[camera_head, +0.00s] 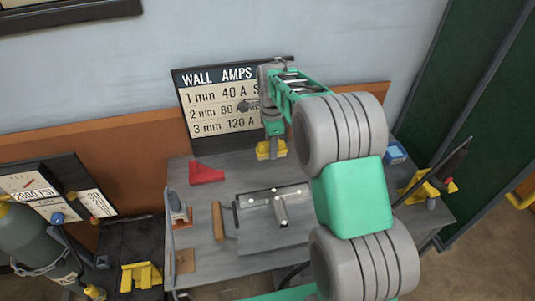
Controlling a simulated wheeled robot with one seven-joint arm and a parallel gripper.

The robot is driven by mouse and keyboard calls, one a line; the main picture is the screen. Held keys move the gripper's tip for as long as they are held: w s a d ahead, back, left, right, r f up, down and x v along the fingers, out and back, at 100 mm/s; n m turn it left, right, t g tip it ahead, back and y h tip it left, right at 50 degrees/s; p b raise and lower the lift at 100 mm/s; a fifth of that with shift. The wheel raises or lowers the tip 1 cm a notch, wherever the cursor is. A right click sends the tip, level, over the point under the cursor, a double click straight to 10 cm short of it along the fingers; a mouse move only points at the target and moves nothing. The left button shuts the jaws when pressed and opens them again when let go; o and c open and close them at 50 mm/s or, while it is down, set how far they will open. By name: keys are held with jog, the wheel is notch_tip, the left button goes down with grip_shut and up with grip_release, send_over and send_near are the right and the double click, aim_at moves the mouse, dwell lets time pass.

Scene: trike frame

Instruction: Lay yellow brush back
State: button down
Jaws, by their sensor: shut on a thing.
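My gripper (272,137) is above the back part of the grey workbench (205,258), in front of the white sign. A yellow thing (271,150), taken as the yellow brush, is right at the fingertips, and the gripper is shut on it. Its bristles cannot be made out at this size. Whether it touches the bench top or hangs just above it is not clear. My green and grey arm covers the right middle of the bench.
A red angled block (206,172) lies left of the gripper. A T-shaped metal piece (280,206) lies mid-bench. A wooden-handled tool (218,222) is left of it. A blue box (396,153) and a yellow stand (417,187) are at right. The sign (220,108) stands close behind.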

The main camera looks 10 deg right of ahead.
jog(key=w+f, duration=0.4)
jog(key=f, duration=0.1)
jog(key=shift+w+a+f+p, duration=0.1)
jog(key=shift+a+f+p, duration=0.05)
jog(key=shift+f+p, duration=0.15)
jog(key=shift+f, duration=1.65)
jog(key=c, duration=0.9)
grip_release()
jog(key=shift+c, duration=0.2)
notch_tip(320, 180, up, 13)
jog(key=s+r+n+t, duration=0.1)
jog(key=s+r+n, duration=0.4)
jog(key=s, duration=0.2)
jog(key=s+f+n+t, duration=0.2)
jog(key=s+n, duration=1.1)
jog(key=s, duration=0.8)
jog(key=shift+s+a+f, duration=0.15)
jog(key=shift+s+f, duration=0.05)
jog(key=shift+s, duration=0.2)
